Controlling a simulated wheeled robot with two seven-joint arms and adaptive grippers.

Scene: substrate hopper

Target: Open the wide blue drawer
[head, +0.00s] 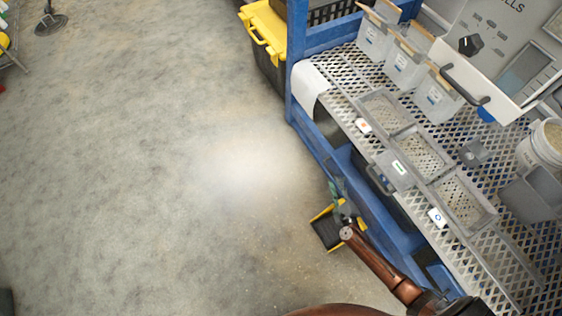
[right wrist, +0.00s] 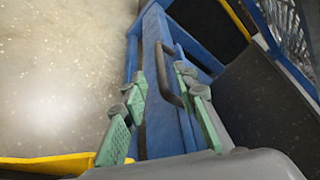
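The wide blue drawer (head: 388,218) is under the mesh bench in the head view, its front facing the open floor. In the right wrist view its blue front (right wrist: 160,118) runs up the middle, with a dark grey bar handle (right wrist: 165,72) on it. My right gripper (head: 340,192) is beside the drawer front in the head view. In the right wrist view the gripper (right wrist: 161,82) is open, its green-padded fingers apart on either side of the handle. I cannot tell whether either finger touches it. My left gripper is not in view.
Mesh trays (head: 465,203) and clear bins (head: 437,98) stand on the bench. A yellow-lidded tote (head: 265,35) is near the bench's far end.

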